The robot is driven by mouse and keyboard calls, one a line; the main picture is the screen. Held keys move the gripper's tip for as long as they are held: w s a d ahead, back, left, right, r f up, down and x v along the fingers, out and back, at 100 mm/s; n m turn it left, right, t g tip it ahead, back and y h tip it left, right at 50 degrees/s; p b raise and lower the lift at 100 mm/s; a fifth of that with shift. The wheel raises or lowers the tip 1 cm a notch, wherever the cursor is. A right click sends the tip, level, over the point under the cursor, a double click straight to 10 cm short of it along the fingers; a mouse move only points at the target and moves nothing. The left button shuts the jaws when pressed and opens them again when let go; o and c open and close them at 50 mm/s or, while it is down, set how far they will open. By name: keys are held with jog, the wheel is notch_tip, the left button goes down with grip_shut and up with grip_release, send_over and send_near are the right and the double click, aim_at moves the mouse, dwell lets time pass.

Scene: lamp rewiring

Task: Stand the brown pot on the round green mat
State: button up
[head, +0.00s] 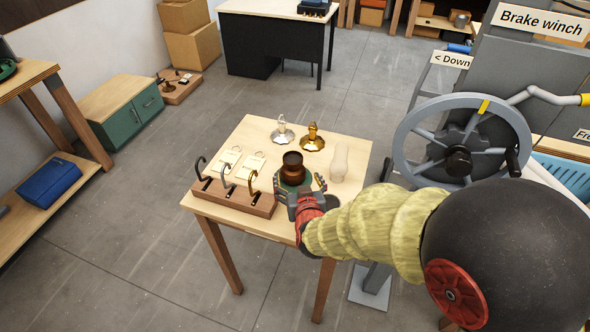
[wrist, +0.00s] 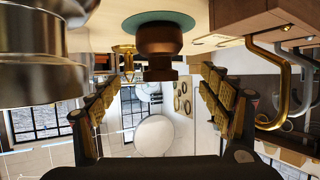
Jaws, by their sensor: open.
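The brown pot (head: 292,166) stands upright on the table, and the round green mat (head: 294,181) shows just under it. In the wrist view, which looks upside down, the pot (wrist: 158,42) has its base against the green mat (wrist: 133,22), with mat rim visible on both sides. My gripper (head: 307,190) is at the near side of the pot. In the wrist view my gripper (wrist: 158,78) has its two fingers spread wide apart, with the pot in line between them and nothing gripped.
A wooden rack (head: 232,196) with several curved hooks stands left of my gripper. A silver lamp piece (head: 282,132) and a brass one (head: 312,138) stand behind the pot, and a pale vase (head: 340,163) to its right. The brake winch wheel (head: 462,142) rises right of the table.

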jog(key=s+d+r+g, duration=0.4)
jog(key=s+d+r, duration=0.3)
jog(key=s+r, duration=0.35)
jog(key=s+d+r+g+h, duration=0.1)
jog(key=s+d+r+g, duration=0.1)
jog(key=s+d, duration=0.3)
jog(key=s+d+r+m+g, duration=0.1)
jog(key=s+d, duration=0.4)
jog(key=s, duration=0.7)
jog(key=shift+s+d+r+m+g+h, duration=0.15)
jog(key=shift+s+r+m+g+h, duration=0.2)
jog(key=shift+r, duration=0.55)
